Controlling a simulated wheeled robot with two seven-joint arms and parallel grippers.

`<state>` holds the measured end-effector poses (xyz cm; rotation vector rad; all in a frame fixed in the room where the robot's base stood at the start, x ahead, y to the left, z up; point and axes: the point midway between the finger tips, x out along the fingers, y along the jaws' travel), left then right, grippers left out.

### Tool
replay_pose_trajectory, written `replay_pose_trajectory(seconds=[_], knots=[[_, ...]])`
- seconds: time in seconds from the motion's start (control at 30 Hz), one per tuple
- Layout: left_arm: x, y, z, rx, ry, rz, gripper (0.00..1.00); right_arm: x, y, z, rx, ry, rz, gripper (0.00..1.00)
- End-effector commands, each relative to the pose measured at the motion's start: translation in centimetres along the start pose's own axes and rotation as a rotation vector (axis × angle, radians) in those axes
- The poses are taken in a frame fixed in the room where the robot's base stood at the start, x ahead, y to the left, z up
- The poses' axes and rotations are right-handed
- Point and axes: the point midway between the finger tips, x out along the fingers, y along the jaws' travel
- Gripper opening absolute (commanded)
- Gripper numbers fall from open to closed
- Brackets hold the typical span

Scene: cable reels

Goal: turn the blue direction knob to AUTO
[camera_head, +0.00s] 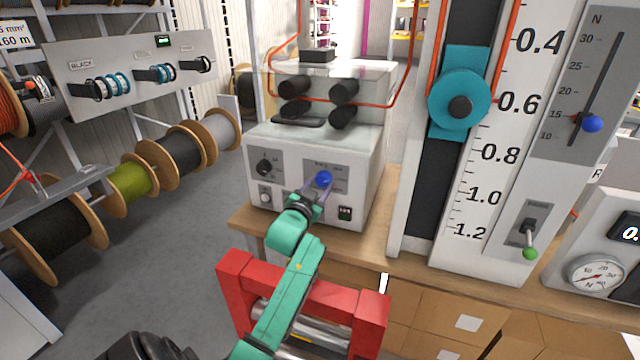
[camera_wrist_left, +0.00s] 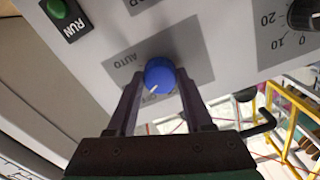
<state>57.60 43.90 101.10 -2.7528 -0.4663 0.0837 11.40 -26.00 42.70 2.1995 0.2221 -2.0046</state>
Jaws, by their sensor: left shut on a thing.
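The blue direction knob (camera_head: 324,178) is on the grey label plate on the front of the white machine (camera_head: 370,145). In the left wrist view the knob (camera_wrist_left: 160,72) sits between the fingertips of my left gripper (camera_wrist_left: 156,84), which is shut on it. The knob's white mark points down-left in that view, towards the partly hidden lower lettering; the word AUTO (camera_wrist_left: 125,59) is up and to the left of the knob. In the head view my left gripper (camera_head: 314,192) reaches the knob from below. My right gripper is not in view.
A black dial (camera_head: 264,164) and a green-lit RUN switch (camera_head: 345,213) flank the knob. A red frame with rollers (camera_head: 235,285) stands below, near my left arm. A tall scale with a teal wheel (camera_head: 460,98) rises to the right. Cable reels (camera_head: 170,155) are at left.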

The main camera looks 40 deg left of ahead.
Motion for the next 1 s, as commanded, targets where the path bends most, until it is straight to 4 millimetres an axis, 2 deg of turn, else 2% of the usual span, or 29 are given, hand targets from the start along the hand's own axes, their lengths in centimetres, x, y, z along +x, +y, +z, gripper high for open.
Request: replay_pose_trajectory(seconds=[1.0], knots=[[0.01, -0.21, -0.17, 0.956, 0.001, -0.001, 0.00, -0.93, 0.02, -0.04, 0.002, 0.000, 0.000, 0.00]])
